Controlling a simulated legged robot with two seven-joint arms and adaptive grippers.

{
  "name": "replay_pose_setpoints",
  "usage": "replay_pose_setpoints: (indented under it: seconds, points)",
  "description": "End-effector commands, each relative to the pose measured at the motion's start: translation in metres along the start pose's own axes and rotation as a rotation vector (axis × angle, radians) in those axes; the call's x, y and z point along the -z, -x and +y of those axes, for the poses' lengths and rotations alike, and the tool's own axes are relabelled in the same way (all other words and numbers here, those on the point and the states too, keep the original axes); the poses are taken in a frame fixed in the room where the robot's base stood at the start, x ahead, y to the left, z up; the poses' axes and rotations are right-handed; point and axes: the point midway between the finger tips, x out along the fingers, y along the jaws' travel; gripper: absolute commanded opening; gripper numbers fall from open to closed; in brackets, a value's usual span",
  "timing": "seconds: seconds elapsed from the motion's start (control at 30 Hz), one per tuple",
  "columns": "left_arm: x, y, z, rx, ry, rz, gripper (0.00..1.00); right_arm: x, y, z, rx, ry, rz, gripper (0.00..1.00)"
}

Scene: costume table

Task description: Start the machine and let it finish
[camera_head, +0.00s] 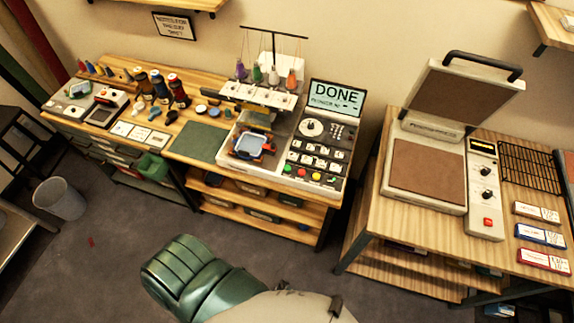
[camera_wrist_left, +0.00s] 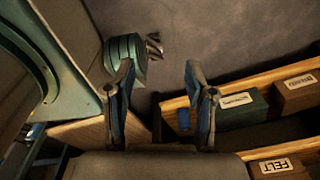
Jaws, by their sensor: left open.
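The embroidery machine (camera_head: 262,98) stands on the left wooden table in the head view. Its raised screen (camera_head: 337,97) reads "DONE", with a smaller line below that is hard to read. My left gripper (camera_wrist_left: 158,66) is open and empty in the left wrist view, beside shelves with boxes. It does not show in the head view. My right gripper is in neither view.
A heat press (camera_head: 428,172) with its lid raised stands on the right table. Thread spools and a green mat (camera_head: 199,141) lie left of the machine. A box labelled FELT (camera_wrist_left: 276,167) is near my left gripper. A bin (camera_head: 59,198) stands on the floor.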

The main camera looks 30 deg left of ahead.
Motion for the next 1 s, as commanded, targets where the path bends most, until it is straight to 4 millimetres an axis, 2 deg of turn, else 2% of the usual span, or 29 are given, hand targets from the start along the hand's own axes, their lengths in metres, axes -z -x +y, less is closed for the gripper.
replay_pose_setpoints:
  seconds: [0.37,0.5,0.57,0.6,1.0]
  points:
    - [0.0001,0.0,0.0,0.0,0.0,0.0,0.55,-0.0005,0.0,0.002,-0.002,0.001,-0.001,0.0]
    - [0.0,0.0,-0.0001,0.0,0.0,0.0,0.2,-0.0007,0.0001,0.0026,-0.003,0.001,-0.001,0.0]
    - [0.0,0.0,-0.0001,0.0,0.0,0.0,0.04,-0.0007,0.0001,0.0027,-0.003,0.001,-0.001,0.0]
    - [0.0,0.0,-0.0002,0.0,0.0,0.0,0.0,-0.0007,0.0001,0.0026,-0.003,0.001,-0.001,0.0]
    - [-0.0003,0.0,-0.0002,0.0,0.0,0.0,0.0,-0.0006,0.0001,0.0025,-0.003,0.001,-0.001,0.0]
